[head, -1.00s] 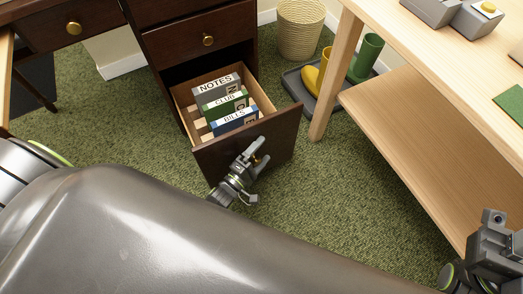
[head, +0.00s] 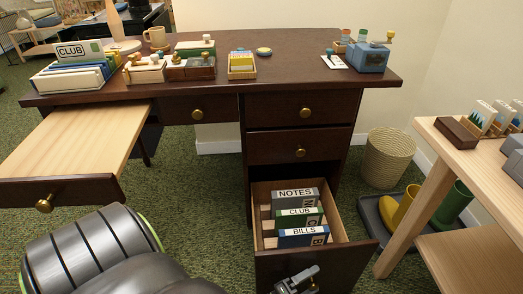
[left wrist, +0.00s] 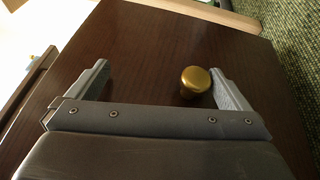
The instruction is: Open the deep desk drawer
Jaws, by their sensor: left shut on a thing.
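The deep desk drawer (head: 262,225) is the lowest in the dark wood desk's right-hand stack. It stands pulled well out, showing its pale inside and binders labelled NOTES (head: 295,194), CLUB (head: 299,216) and BILLS (head: 303,236). My left gripper (head: 298,280) is at the drawer's front, at the bottom edge of the head view. It is shut on the drawer's brass knob (left wrist: 195,81), which shows between the fingers in the left wrist view, close against the right-hand finger. The knob is hidden in the head view. My right gripper is not in view.
Two shut drawers (head: 299,149) are above the deep one. A shallow pale drawer or tray (head: 75,140) stands out at left. A wicker basket (head: 388,158), boots on a grey tray (head: 370,217) and a pale wood table (head: 458,165) are at right. Green carpet lies between.

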